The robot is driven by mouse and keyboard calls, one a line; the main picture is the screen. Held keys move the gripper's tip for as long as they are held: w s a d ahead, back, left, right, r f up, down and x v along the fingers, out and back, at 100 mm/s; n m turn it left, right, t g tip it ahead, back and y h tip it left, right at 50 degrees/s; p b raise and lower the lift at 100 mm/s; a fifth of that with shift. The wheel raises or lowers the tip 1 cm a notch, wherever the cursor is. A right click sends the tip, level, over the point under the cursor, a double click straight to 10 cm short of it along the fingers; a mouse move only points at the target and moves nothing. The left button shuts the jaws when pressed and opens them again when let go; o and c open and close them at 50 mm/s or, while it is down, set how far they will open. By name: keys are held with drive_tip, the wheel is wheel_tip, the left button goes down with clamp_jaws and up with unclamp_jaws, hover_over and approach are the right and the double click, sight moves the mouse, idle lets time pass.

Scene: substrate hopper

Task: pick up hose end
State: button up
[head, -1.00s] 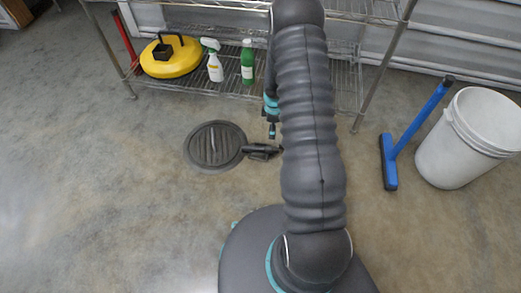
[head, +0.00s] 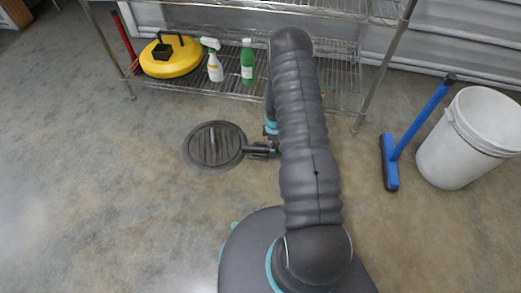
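I cannot make out a hose or a hose end in the head view. My gripper (head: 252,151) is low over the floor at the right edge of the round drain cover (head: 214,146), pointing left. It is small and dark, and my arm hides part of the wrist behind it. I cannot tell whether its fingers are open or shut, whether it holds anything, or whether it touches the floor.
A wire shelf rack (head: 340,92) stands at the back, with a yellow round machine (head: 171,59), a white spray bottle (head: 215,66) and a green bottle (head: 247,64). A blue squeegee (head: 418,124) and white bucket (head: 462,145) are at right. Left floor is clear.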

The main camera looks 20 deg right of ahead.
drive_tip(key=shift+f, duration=1.55)
clamp_jaws()
drive_tip(key=shift+r, duration=0.1)
